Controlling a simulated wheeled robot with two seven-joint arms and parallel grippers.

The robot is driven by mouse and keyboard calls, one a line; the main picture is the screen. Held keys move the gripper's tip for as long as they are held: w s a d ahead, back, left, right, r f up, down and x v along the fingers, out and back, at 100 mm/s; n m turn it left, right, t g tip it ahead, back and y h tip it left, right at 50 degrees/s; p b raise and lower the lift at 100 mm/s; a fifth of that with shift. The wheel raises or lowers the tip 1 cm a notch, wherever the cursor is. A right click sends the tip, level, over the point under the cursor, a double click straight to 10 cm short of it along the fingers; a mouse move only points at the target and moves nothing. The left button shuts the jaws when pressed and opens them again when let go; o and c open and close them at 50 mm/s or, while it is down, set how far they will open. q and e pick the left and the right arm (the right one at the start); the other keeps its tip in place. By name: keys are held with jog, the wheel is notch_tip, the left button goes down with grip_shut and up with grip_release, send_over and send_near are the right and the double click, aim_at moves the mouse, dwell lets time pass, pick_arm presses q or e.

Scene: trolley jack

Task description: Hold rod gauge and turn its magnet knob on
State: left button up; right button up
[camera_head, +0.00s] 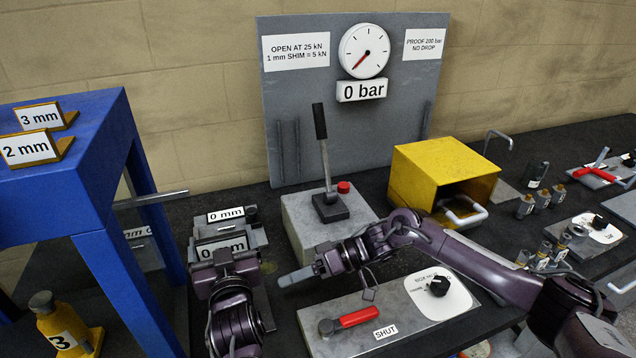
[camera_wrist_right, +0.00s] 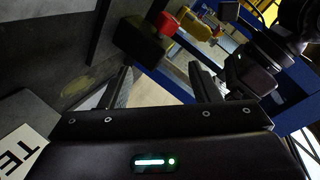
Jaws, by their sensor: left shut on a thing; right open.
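The grey block that I take for the rod gauge (camera_head: 250,236) stands right of the blue frame, beside "0 mm" labels. A thin metal rod (camera_head: 152,198) reaches into the frame at its left; I cannot tell whether they join. My left gripper (camera_head: 222,262) is shut at the near end of this block, and its fingertips are mostly hidden. My right gripper (camera_head: 296,277) is open and empty, pointing left, a little right of the block. Its spread fingers (camera_wrist_right: 162,92) show in the right wrist view. A red block (camera_wrist_right: 166,22) lies beyond them there; I cannot tell whether it is the magnet knob.
The blue frame (camera_head: 105,150) rises at the left, with a yellow jack (camera_head: 68,330) at its foot. Behind my right gripper stands a pump block with an upright lever (camera_head: 322,150). A valve panel (camera_head: 400,335) with a red handle lies in front. A yellow box (camera_head: 430,165) stands at right.

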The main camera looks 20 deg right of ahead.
jog(key=w+d+r+n+t+h, duration=0.2)
jog(key=r+n+t, duration=0.3)
jog(key=r+n, duration=0.4)
jog(key=w+d+r+n+t+h, duration=0.2)
jog(key=r+n, duration=0.6)
jog(key=n, duration=0.9)
jog(key=shift+w+d+r+t+h, duration=0.35)
jog(key=shift+w+d+t, duration=1)
jog(key=shift+d, duration=0.25)
jog(key=shift+f, duration=0.1)
